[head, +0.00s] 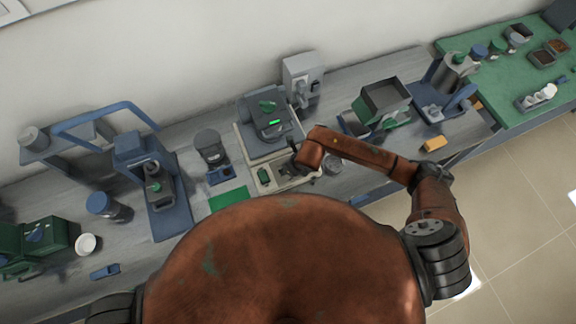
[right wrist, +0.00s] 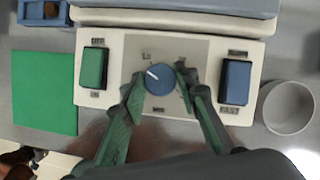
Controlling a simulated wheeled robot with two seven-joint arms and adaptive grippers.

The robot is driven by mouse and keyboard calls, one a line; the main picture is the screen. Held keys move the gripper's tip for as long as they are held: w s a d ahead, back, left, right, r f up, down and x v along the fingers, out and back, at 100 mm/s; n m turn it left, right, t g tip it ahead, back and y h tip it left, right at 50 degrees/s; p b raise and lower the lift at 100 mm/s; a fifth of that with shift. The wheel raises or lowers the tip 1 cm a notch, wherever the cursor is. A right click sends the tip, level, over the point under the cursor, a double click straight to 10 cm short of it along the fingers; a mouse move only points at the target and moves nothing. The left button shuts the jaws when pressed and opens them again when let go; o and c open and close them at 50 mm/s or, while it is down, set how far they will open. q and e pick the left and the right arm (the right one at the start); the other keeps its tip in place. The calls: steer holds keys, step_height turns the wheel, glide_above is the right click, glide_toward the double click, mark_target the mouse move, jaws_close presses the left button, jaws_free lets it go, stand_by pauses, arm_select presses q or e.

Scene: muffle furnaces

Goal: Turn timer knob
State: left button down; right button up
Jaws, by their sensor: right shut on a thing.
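The timer knob (right wrist: 160,78) is a round blue dial with a white pointer line, in the middle of a cream control panel (right wrist: 200,48) in the right wrist view. The pointer leans to the upper left. My right gripper (right wrist: 159,86) has one green finger on each side of the knob, shut on it. In the head view the right gripper (head: 294,160) is at the front panel of the furnace (head: 270,122), and the arm hides the knob. My left gripper is not in view.
A green switch (right wrist: 93,69) and a blue switch (right wrist: 236,82) flank the knob. A round grey dish (right wrist: 288,106) stands right of the panel, and a flat green mat (right wrist: 44,92) lies left. Other equipment crowds the bench on both sides.

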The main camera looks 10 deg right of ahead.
steer(key=shift+a+m+t+h, duration=0.15)
steer(key=shift+m+h, duration=0.25)
steer(key=shift+m, duration=0.6)
steer(key=shift+d+m+t+h, duration=0.15)
steer(key=shift+m+h, duration=0.25)
steer(key=shift+m, duration=0.6)
steer(key=shift+a, duration=0.1)
steer(key=o, duration=1.1)
steer(key=shift+o, duration=0.2)
steer(key=shift+r, duration=0.15)
steer(key=v, duration=1.1)
steer(key=shift+r, duration=0.35)
steer(key=shift+s, duration=0.1)
